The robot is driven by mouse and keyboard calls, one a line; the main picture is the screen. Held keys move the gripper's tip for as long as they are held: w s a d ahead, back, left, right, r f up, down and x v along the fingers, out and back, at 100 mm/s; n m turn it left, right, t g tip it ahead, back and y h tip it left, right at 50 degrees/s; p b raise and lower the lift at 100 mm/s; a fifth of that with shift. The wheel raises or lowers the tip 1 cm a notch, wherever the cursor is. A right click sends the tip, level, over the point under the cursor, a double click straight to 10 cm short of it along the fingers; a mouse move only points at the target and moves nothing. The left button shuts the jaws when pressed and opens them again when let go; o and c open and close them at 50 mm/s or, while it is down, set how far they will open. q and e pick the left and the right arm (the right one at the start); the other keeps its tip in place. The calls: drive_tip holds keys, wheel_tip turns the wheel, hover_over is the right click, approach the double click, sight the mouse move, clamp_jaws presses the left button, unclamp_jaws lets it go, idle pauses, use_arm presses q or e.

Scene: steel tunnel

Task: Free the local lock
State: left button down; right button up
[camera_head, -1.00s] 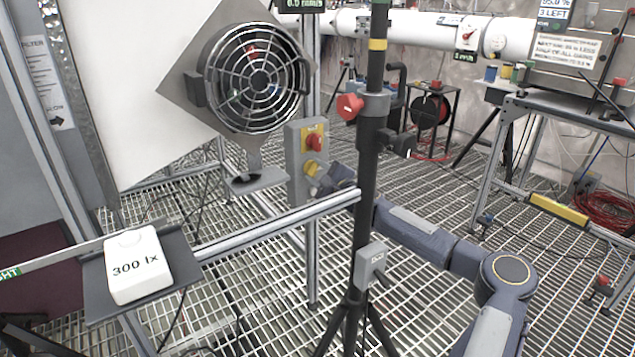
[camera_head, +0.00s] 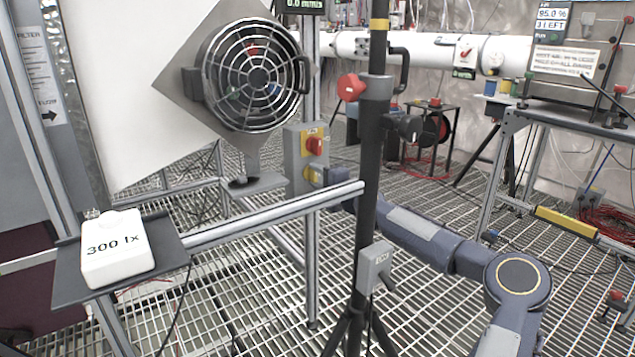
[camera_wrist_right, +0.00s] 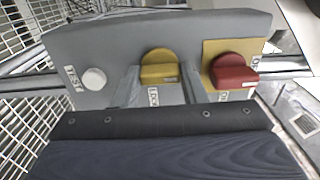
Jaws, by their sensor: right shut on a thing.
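The grey control box (camera_head: 297,160) hangs on the upright frame below the fan, in the middle of the head view. It carries a red knob (camera_head: 315,145) and, below it, a yellow knob (camera_head: 314,174). In the right wrist view, the yellow knob (camera_wrist_right: 158,64) sits above a label that seems to read LOCK, between the red knob (camera_wrist_right: 230,72) and a white TEST button (camera_wrist_right: 94,79). My right gripper (camera_wrist_right: 160,88) is shut on the yellow knob, one finger at each side. In the head view it is mostly hidden behind the rail and pole. My left gripper is out of view.
A dark pole on a tripod (camera_head: 368,220) stands in front of my right forearm. A metal rail (camera_head: 270,212) crosses just below the box. A white 300 lx meter (camera_head: 116,248) sits on a shelf at the left. The caged fan (camera_head: 255,78) is above the box.

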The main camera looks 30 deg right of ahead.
idle(0.4)
drive_tip(key=o, duration=1)
drive_tip(key=s, duration=0.7)
drive_tip(key=shift+s+d+p, duration=0.3)
drive_tip(key=shift+s+p, duration=0.1)
